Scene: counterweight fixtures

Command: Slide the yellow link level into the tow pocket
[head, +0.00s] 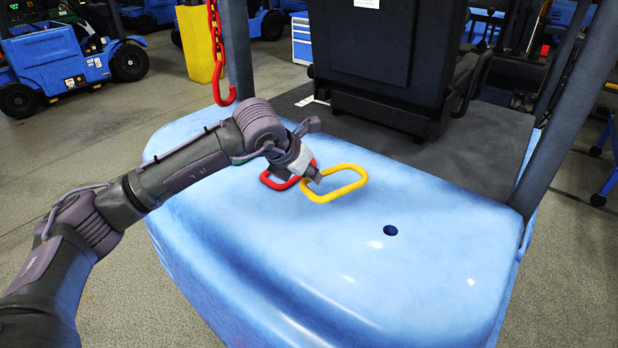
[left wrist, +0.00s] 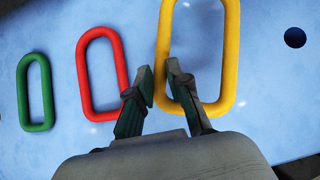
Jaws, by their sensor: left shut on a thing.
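The yellow link (head: 348,191) is a long rounded ring over the blue counterweight (head: 300,270). It lies roughly flat; I cannot tell whether it touches the surface. My left gripper (head: 315,180) is shut on one long side of it. In the left wrist view the fingers (left wrist: 158,76) close on the left side of the yellow link (left wrist: 232,55). A dark round hole (head: 390,230) is in the counterweight top, right of the link; it also shows in the left wrist view (left wrist: 295,37). No opening that I can clearly call the tow pocket shows. My right gripper is not in view.
A red link (head: 269,181) lies just left of the yellow one, partly behind my gripper. A green link (left wrist: 35,92) lies farther left. A red hook (head: 222,94) hangs on a chain. The seat (head: 370,60) and posts (head: 570,125) stand behind. The front counterweight top is clear.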

